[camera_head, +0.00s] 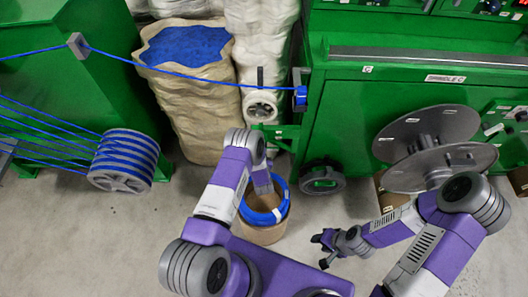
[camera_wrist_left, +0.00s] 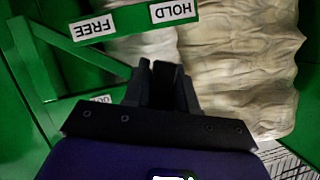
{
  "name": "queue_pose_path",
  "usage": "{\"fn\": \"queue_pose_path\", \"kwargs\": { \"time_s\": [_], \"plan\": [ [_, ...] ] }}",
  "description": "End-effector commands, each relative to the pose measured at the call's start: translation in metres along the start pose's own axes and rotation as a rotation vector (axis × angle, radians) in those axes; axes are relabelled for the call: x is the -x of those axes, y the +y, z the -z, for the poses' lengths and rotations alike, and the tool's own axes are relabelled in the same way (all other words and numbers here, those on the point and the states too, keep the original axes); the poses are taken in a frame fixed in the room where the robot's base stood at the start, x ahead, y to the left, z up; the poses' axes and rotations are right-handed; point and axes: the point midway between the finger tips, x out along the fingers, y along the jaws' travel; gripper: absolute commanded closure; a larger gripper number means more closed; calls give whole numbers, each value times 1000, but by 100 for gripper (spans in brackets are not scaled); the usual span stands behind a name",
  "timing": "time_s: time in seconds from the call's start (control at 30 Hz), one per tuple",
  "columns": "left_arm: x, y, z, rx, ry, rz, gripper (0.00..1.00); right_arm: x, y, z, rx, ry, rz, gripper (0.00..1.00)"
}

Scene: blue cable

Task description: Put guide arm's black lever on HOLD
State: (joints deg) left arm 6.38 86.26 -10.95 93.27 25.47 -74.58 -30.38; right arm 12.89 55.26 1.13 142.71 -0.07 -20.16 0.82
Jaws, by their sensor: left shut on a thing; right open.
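In the left wrist view my left gripper (camera_wrist_left: 165,85) is shut on a dark piece, apparently the black lever, which is hard to separate from the dark fingers. A green plate beyond carries an upside-down HOLD label (camera_wrist_left: 172,11) and FREE label (camera_wrist_left: 94,28). The fingers line up in the picture with HOLD, with FREE off to the left. My right gripper (camera_head: 325,248) is open and empty above the floor.
Blue cable (camera_head: 150,65) runs across to a blue guide piece (camera_head: 300,98) on the green machine (camera_head: 350,110). A cable drum (camera_head: 124,160) stands left, a large grey reel (camera_head: 430,150) right. A cardboard bin (camera_head: 262,234) with a blue coil stands beside my left arm.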

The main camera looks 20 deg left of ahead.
Motion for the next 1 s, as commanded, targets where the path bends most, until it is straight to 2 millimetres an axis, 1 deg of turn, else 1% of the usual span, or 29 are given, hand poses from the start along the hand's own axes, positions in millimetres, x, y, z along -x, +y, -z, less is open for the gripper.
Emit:
{"fn": "queue_pose_path", "kwargs": {
  "time_s": [0.3,0.77,0.8,0.87,0.9,1.0],
  "plan": [
    [1,-5,-2,-86,-3,36,100,-2,1,0,0,0,0,57],
    [1,-7,-3,-100,-6,42,100,-2,1,0,0,0,0,57],
    [1,-7,-3,-100,-6,42,69,-2,1,0,0,0,0,57],
    [1,-7,-3,-99,-6,42,60,-2,1,0,0,0,0,57],
    [0,-7,-2,-98,-5,42,54,-2,1,0,0,0,0,57],
    [0,-6,-2,-97,-4,41,53,-2,1,0,0,0,0,57]
  ]
}}
